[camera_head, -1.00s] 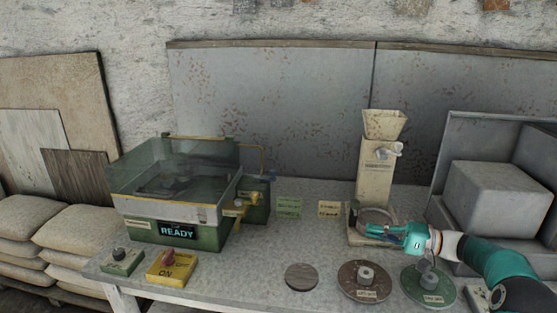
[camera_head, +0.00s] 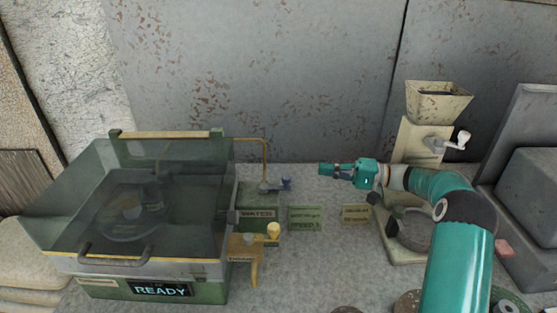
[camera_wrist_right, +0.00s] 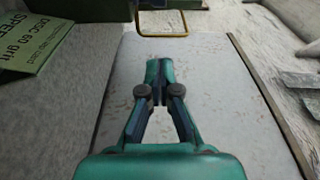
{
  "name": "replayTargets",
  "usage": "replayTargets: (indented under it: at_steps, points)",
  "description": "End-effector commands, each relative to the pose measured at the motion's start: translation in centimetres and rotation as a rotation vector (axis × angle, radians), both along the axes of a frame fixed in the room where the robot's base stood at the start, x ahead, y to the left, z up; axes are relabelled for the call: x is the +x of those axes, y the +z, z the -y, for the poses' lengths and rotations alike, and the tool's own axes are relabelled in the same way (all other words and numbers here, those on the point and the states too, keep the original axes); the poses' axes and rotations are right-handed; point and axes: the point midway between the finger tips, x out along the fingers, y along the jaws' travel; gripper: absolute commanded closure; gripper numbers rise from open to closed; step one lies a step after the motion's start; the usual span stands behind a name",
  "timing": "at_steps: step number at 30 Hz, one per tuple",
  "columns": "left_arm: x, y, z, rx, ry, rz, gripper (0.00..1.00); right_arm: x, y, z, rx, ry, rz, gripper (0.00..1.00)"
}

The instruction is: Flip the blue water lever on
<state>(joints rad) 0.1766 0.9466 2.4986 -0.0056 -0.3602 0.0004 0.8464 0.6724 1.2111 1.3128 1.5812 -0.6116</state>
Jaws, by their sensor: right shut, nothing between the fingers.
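The blue water lever (camera_head: 285,184) sits on a small tap at the foot of the yellow pipe (camera_head: 264,155), behind the sign reading WATER (camera_head: 257,214), right of the glass-covered machine (camera_head: 130,205). My right gripper (camera_head: 324,169) is shut and empty. In the head view it points left, to the right of the lever and apart from it. In the right wrist view its fingertips (camera_wrist_right: 159,68) are together, and a yellow pipe (camera_wrist_right: 162,34) shows ahead. The lever cannot be made out there. My left gripper is not in view.
Green and yellow cards (camera_head: 305,218) stand on the bench right of the machine. A hopper mill (camera_head: 438,102) with a crank stands behind my right arm, and a grey block (camera_head: 545,190) is at the far right.

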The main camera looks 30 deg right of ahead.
Motion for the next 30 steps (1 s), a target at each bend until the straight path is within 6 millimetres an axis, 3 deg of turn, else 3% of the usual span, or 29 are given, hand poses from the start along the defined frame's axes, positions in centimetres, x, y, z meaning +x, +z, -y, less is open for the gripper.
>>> replayTargets:
  at_steps: [17,23,30]
  points:
    - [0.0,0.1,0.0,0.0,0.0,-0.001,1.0,0.0,0.0,0.1,0.001,-0.004,-0.001,1.0]
    - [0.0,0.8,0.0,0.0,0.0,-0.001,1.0,1.4,0.2,-1.5,0.002,0.002,-0.001,1.0]
    - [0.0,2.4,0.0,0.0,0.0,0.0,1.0,4.6,0.4,-5.1,0.002,0.006,-0.001,1.0]
